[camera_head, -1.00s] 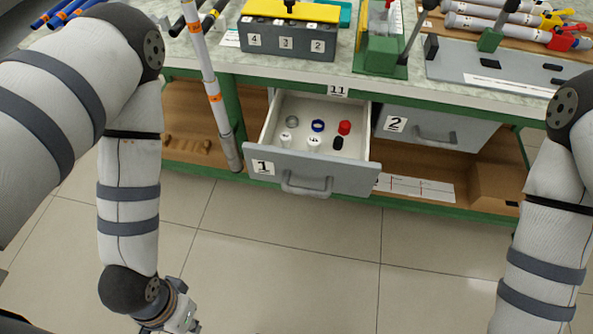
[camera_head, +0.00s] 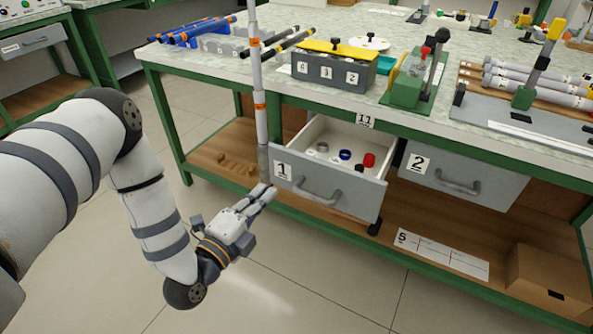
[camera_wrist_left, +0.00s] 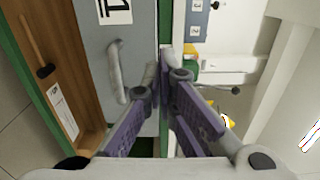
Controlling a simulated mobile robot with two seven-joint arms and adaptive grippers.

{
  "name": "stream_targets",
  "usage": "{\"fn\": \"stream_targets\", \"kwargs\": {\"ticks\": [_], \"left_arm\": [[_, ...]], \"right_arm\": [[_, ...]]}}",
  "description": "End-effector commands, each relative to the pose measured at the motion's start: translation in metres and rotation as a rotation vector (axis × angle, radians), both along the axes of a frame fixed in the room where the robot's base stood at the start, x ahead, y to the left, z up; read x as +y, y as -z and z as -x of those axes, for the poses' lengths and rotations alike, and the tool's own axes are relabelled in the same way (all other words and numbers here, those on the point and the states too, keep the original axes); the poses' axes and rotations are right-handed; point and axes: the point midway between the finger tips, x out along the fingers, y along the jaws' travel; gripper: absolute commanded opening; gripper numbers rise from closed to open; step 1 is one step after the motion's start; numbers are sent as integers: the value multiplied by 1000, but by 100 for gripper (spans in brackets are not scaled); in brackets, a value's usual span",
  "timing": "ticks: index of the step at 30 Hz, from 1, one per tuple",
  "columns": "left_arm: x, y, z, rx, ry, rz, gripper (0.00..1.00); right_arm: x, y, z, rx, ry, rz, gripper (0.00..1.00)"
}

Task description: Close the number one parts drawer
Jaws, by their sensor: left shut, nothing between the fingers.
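The number one drawer (camera_head: 350,192) is pulled out of the bench in the head view. Its grey front carries a label "1" and a grey handle (camera_head: 318,194). Small caps and rings lie inside, among them a red cap (camera_head: 369,160) and a blue ring (camera_head: 344,155). My left gripper (camera_head: 270,192) is shut and empty, just left of the drawer front and below its label. In the left wrist view, the drawer front (camera_wrist_left: 140,50) and its handle (camera_wrist_left: 117,70) show left of the fingers. I cannot tell whether the fingers touch the front. My right gripper is out of view.
A second drawer (camera_head: 455,180), labelled "2", is shut at the right. The bench top (camera_head: 440,120) holds a grey block, a green fixture and several rods. The floor in front is clear.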

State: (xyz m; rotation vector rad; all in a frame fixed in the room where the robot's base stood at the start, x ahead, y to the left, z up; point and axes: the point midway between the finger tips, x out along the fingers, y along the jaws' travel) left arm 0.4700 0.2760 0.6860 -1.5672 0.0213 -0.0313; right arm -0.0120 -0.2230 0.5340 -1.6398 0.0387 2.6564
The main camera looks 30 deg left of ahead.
Motion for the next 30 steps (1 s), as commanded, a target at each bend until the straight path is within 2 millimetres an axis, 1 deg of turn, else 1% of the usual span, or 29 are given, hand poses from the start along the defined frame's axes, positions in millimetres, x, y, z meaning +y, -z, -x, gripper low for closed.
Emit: {"fn": "stream_targets", "kwargs": {"ticks": [9,12,15,18,21,30], "left_arm": [[-2,2,-68,2,-1,2,0],[-2,2,-89,3,-1,2,0],[-3,2,-106,4,-1,3,0],[-4,2,-118,5,-1,3,0],[-4,1,-124,6,0,4,0],[-5,1,-126,6,0,3,0]], "right_arm": [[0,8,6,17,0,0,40],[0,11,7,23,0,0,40],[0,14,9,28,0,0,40],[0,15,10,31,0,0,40],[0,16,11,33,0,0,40],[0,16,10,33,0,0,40]]}}
